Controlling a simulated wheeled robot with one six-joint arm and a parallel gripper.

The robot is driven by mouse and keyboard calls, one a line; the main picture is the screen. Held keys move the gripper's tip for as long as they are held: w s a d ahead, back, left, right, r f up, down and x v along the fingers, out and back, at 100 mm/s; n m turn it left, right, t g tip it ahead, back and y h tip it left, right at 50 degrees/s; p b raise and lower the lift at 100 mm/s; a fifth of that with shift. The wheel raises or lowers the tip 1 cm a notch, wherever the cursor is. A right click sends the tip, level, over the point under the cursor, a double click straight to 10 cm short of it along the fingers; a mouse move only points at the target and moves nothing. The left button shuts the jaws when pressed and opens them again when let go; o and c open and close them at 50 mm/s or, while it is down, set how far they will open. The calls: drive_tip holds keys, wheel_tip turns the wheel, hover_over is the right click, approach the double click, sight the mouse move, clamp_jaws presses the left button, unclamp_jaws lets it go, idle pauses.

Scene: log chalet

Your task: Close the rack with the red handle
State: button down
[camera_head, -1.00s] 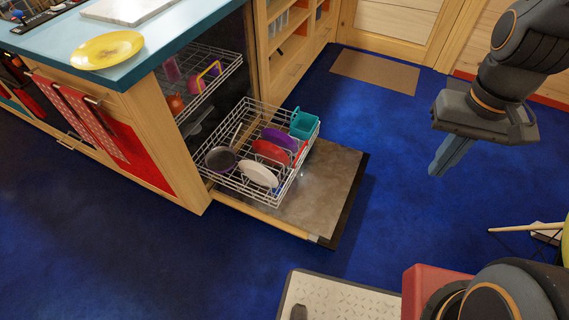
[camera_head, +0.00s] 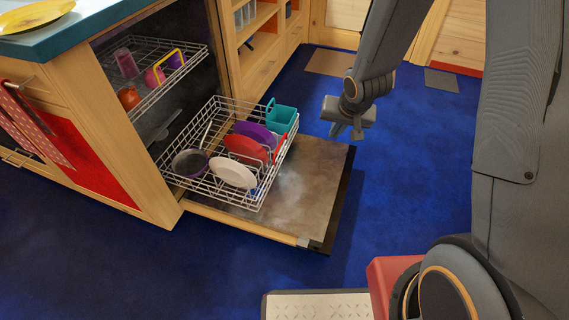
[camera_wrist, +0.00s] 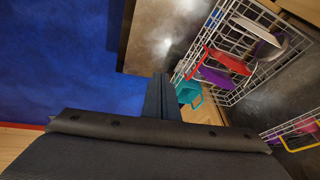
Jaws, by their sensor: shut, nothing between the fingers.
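The lower dishwasher rack (camera_head: 238,201) is white wire and stands pulled out above the open door. A thin red strip (camera_head: 279,149), seemingly its handle, shows at its right end, partly mixed with the dishes. The rack holds a red plate (camera_head: 243,147), a white plate (camera_head: 233,173), a purple plate, a dark bowl and a teal cup (camera_head: 282,118). My gripper (camera_head: 346,132) is shut and empty, to the right of the rack and apart from it. In the wrist view, my fingers (camera_wrist: 160,88) are together, with the rack (camera_wrist: 243,84) to their right.
The upper rack (camera_head: 172,92) holds cups and is also partly out. The open dishwasher door (camera_head: 312,185) lies low under the lower rack. Wooden cabinets stand behind. Blue floor (camera_head: 385,165) is free to the right of the door.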

drive_tip(key=w+a+f+y+b, duration=0.1)
drive_tip(key=w+a+f+b, duration=0.15)
drive_tip(key=f, duration=0.35)
drive_tip(key=w+a+f+t+y+b, duration=0.1)
drive_tip(key=w+a+f+b, duration=0.15)
drive_tip(key=f, duration=0.35)
drive_tip(key=w+a+f+y+b, duration=0.1)
drive_tip(key=w+a+f+b, duration=0.15)
drive_tip(key=f, duration=0.35)
drive_tip(key=m+b, duration=0.1)
drive_tip(key=b, duration=0.5)
approach(280, 157)
drive_tip(key=shift+t, duration=0.3)
drive_tip(key=shift+x, duration=2.25)
drive_tip(key=shift+s+f, duration=0.1)
drive_tip(key=shift+f, duration=0.05)
